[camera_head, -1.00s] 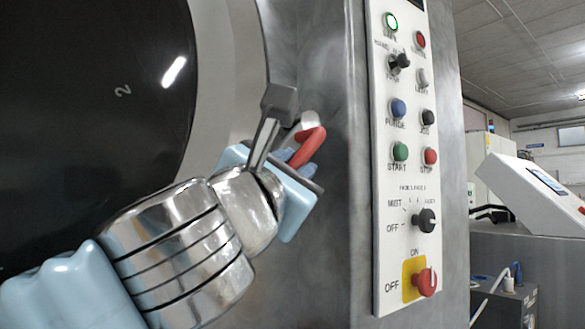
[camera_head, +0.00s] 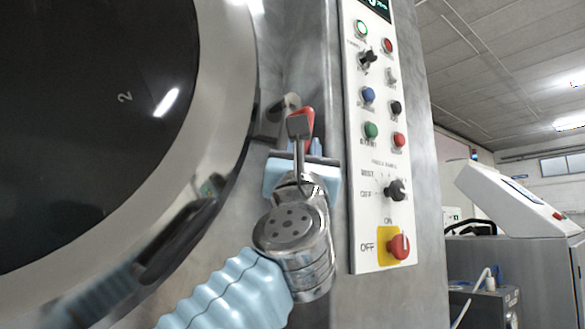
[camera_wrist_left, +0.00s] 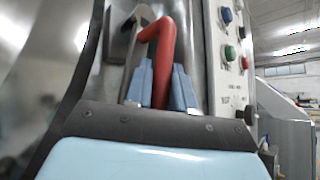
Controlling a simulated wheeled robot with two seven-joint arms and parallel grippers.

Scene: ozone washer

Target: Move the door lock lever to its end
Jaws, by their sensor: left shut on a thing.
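The door lock lever has a red handle (camera_head: 308,117), which sits at the right edge of the round door, beside the control panel. In the left wrist view the red handle (camera_wrist_left: 165,62) rises between the blue finger pads and bends over to the left at its top. My left gripper (camera_head: 307,150) is at the lever with its fingers around the red handle. In the left wrist view the gripper (camera_wrist_left: 162,88) is shut on it. Part of the lever is hidden behind the gripper in the head view. My right gripper is not in view.
The dark round door glass (camera_head: 90,110) with its metal rim fills the left side. The control panel (camera_head: 367,235) with buttons and knobs is close to the right of my left gripper. A grey and white machine (camera_head: 515,200) stands farther right.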

